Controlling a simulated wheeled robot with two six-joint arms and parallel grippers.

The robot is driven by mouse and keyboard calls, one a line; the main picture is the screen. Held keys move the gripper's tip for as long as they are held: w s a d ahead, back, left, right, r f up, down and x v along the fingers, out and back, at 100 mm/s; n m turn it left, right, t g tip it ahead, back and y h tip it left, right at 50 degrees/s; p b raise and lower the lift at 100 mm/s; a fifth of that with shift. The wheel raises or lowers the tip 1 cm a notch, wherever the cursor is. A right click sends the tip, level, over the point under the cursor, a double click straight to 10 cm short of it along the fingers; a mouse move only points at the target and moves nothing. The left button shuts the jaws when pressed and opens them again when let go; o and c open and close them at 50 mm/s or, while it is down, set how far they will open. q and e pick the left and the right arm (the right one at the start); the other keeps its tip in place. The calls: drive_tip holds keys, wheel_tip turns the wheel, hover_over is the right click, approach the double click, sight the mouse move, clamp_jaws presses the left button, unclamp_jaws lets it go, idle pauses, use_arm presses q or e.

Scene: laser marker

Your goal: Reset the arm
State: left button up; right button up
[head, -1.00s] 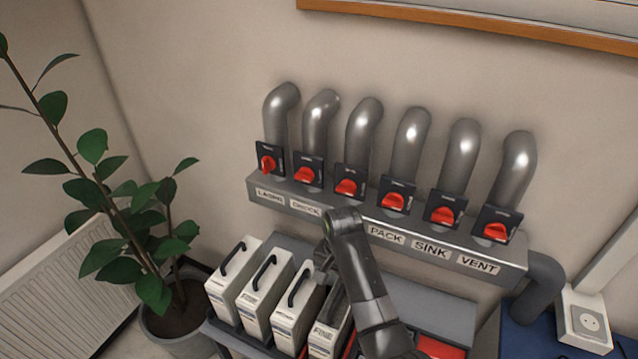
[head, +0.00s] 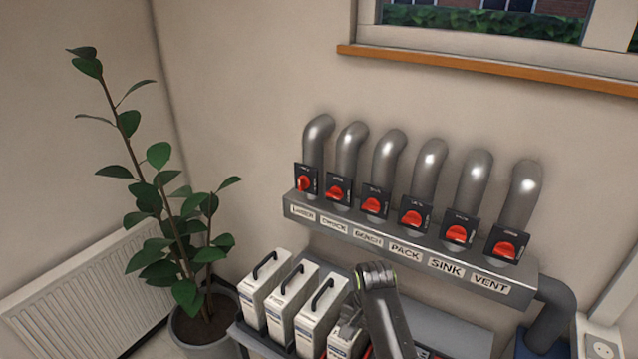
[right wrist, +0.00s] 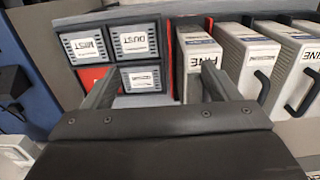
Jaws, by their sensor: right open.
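My right arm comes up from the bottom of the head view, in front of the labelled duct panel (head: 390,243). My right gripper (head: 345,328) is low at the white filter cartridges (head: 291,299), partly hidden by its own wrist. In the right wrist view my right gripper (right wrist: 158,80) is open, its fingers spread with nothing held between them. My left gripper is not in view.
Red rotary switches sit under the grey pipes; the LASER switch (head: 303,184) is upright, the others lie more sideways. A potted plant (head: 165,235) and radiator (head: 85,282) are left. A wall socket (head: 602,350) is lower right.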

drive_tip(key=s+d+f+n, duration=0.1)
drive_tip(key=s+d+f, duration=0.4)
drive_tip(key=f, duration=0.4)
drive_tip(key=s+d+f+n, duration=0.1)
drive_tip(key=s+d+f, duration=0.1)
drive_tip(key=s+f, duration=0.65)
drive_tip(key=s+d+f+n, duration=0.1)
drive_tip(key=s+d+f, duration=0.3)
drive_tip(key=f, duration=0.7)
drive_tip(key=s+d+f+n, duration=0.1)
drive_tip(key=s+d+f, duration=0.2)
drive_tip(key=s, duration=0.6)
drive_tip(key=s+d+f+n+t+h, duration=0.1)
drive_tip(key=s+d+f, duration=0.25)
drive_tip(key=s, duration=0.65)
drive_tip(key=s+d+f+n, duration=0.1)
drive_tip(key=s+d+f, duration=0.25)
drive_tip(key=s, duration=0.55)
use_arm(q)
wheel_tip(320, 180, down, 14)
drive_tip(key=b, duration=1.4)
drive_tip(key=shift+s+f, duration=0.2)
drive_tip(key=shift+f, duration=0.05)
use_arm(e)
wheel_tip(320, 180, down, 15)
drive_tip(key=shift+s+a, duration=0.35)
drive_tip(key=shift+s, duration=0.1)
drive_tip(key=shift+r, duration=0.1)
